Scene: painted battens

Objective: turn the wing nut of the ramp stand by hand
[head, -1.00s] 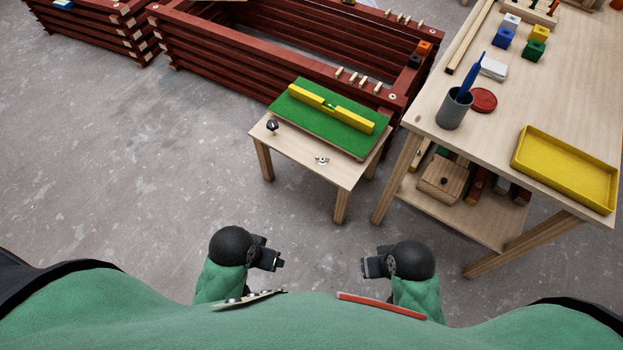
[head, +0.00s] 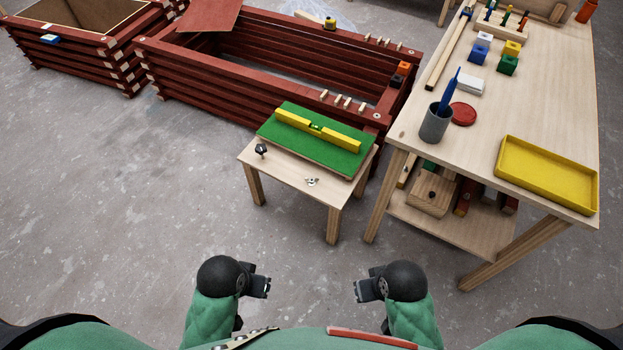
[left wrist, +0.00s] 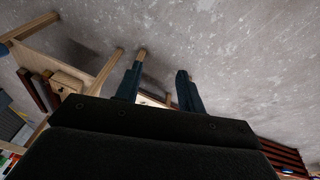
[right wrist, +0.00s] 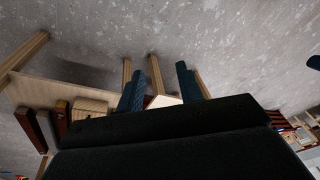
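The ramp stand (head: 290,167) is a small low wooden table with a green board (head: 340,158) on top. A yellow level (head: 330,133) lies on the board. The small metal wing nut (head: 312,182) sits on the bare front part of the stand's top. A black knob (head: 261,150) is at its left. My left gripper (head: 268,287) and my right gripper (head: 357,290) are both in front of the stand, apart from it. In the wrist views the left fingers (left wrist: 158,82) and right fingers (right wrist: 160,85) are spread with nothing between them.
A workbench (head: 470,140) stands at the right with a yellow tray (head: 545,182), a grey cup (head: 435,124) and small blocks. Red batten frames (head: 250,85) stand behind the stand. The concrete floor (head: 120,220) is clear at the left and in front.

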